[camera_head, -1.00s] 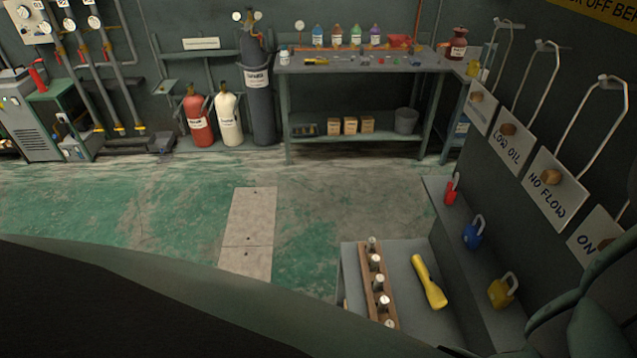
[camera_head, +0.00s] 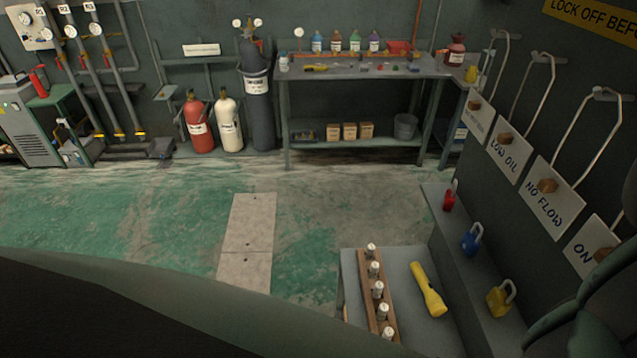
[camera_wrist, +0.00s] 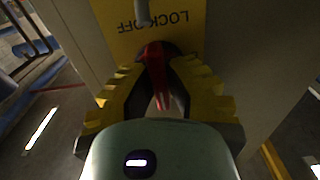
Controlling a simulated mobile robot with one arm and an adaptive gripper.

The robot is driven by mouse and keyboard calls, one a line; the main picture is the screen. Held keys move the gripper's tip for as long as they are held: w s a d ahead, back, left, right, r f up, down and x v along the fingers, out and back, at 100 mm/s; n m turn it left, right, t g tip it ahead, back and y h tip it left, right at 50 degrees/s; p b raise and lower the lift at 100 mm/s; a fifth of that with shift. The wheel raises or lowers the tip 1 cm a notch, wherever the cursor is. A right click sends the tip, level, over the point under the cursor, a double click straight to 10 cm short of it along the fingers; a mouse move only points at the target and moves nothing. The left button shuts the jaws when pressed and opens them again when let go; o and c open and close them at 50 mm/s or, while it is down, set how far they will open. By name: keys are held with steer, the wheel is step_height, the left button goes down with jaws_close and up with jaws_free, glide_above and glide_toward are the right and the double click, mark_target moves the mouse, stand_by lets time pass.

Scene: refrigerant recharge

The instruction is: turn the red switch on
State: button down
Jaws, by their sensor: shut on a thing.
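The red switch (camera_wrist: 152,62) shows in the wrist view as a red handle in front of a yellow "LOCK OFF" sign (camera_wrist: 190,38). My gripper (camera_wrist: 158,88) has its two yellow-edged fingers closed around the red handle, one on each side. The fingers and the gripper body hide part of the handle and its mount. In the head view the red switch and my gripper are not clearly visible; only dark parts of my own body show at the edges.
A grey bench holds a yellow flashlight (camera_head: 428,290) and a wooden rack (camera_head: 379,300) of small cylinders. A shelf holds red (camera_head: 450,198), blue (camera_head: 472,240) and yellow (camera_head: 499,300) padlocks. Hanging tags (camera_head: 552,198) line the right wall. Green floor (camera_head: 120,215) is clear.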

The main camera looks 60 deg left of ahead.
steer(key=shift+f, duration=0.25)
steer(key=c, duration=1)
jaws_free()
steer(key=shift+r, duration=0.15)
steer(key=shift+s+a, duration=0.2)
steer(key=shift+s, duration=0.3)
steer(key=v, duration=1.1)
steer(key=shift+a, duration=0.2)
